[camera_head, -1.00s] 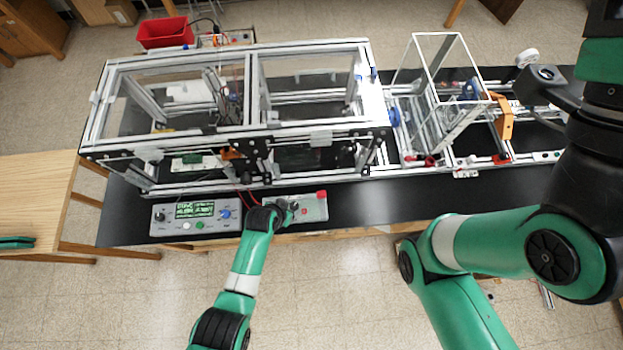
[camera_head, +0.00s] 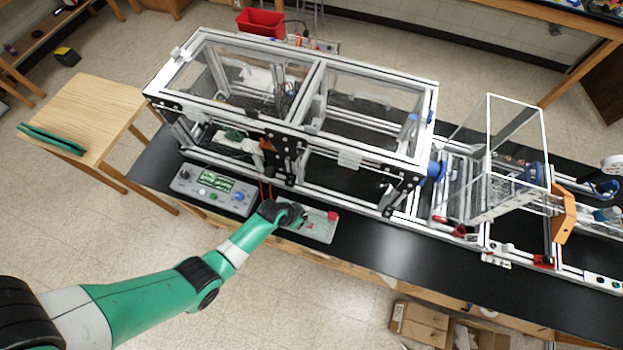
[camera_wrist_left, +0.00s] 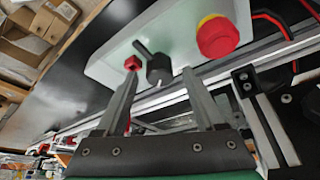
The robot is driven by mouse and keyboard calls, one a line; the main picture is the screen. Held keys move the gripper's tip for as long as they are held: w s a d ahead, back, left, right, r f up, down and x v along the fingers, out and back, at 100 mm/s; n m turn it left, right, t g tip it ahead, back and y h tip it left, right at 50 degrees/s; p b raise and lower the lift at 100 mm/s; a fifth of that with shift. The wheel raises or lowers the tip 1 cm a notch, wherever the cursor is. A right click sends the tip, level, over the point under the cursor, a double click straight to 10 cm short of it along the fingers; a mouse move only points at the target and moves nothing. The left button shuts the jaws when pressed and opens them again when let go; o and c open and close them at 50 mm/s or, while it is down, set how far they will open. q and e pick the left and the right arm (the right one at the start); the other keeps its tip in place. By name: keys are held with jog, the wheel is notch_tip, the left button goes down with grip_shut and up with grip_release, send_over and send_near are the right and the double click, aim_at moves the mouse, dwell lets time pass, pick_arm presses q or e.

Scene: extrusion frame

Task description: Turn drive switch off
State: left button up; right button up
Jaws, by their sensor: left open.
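The grey-green switch box (camera_head: 318,230) lies at the front edge of the black bench. The wrist view shows its face (camera_wrist_left: 110,62) at a tilt. A black knob with a lever (camera_wrist_left: 157,66), likely the drive switch, sits on it between a small red part (camera_wrist_left: 133,63) and a large red button on a yellow collar (camera_wrist_left: 216,36). My left gripper (camera_head: 294,214) is over the left part of the box; in the wrist view its two fingers (camera_wrist_left: 160,82) are apart, with the knob just beyond and between their tips. Contact cannot be told. My right gripper is out of view.
A control panel (camera_head: 213,189) with a green display and a blue knob stands left of the box. The aluminium extrusion frame (camera_head: 290,125) rises behind. Red and black wires run near the box. Bare bench (camera_head: 390,262) lies to the right.

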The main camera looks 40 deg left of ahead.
pick_arm(q)
jog(key=shift+w+f, duration=0.1)
jog(key=shift+f, duration=0.2)
grip_shut()
